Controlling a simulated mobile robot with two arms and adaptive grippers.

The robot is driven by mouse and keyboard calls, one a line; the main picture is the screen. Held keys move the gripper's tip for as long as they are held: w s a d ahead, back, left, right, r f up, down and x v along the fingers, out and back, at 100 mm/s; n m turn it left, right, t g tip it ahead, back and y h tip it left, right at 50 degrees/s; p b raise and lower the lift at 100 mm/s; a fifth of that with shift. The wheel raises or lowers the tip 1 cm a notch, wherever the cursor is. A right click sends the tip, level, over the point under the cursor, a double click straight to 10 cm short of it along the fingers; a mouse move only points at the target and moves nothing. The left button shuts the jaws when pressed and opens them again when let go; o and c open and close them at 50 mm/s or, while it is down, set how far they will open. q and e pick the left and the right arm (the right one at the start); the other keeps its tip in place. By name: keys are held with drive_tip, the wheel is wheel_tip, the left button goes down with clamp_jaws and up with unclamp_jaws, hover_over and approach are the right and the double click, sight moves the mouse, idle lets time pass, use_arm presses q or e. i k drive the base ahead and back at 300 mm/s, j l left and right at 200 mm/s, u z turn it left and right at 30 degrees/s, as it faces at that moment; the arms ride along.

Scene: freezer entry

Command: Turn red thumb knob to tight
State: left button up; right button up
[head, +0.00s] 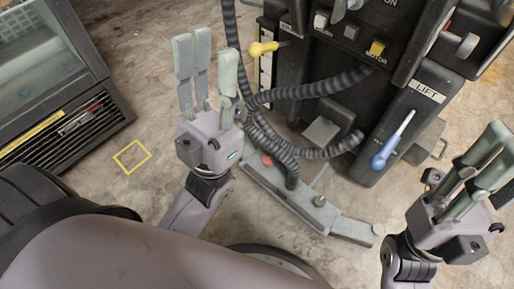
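A small red knob (267,160) sits low on the grey metal base bar (345,226) of the dark machine, just right of my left gripper's palm. Hoses and the gripper crowd it, so its shape is hard to make out. My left gripper (207,62) points up the picture with its grey fingers extended and apart, holding nothing. It appears apart from the knob. My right gripper (490,150) is at the right edge, fingers extended, with nothing visible between them. The knob's tightness cannot be read.
Ribbed dark hoses (315,88) loop beside the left gripper. The machine carries a yellow-ended lever (262,48), a blue-handled lever (392,141) and a LIFT label (427,92). A glass-fronted cabinet (55,75) stands at left. Bare floor with a yellow square (132,156) lies between.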

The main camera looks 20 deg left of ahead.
sight(268, 161)
drive_tip(key=i+j+z, duration=0.15)
drive_tip(key=j+z, duration=0.2)
drive_tip(key=j, duration=0.55)
drive_tip(key=j+z, duration=0.35)
drive_tip(key=j, duration=0.55)
drive_tip(key=z, duration=0.5)
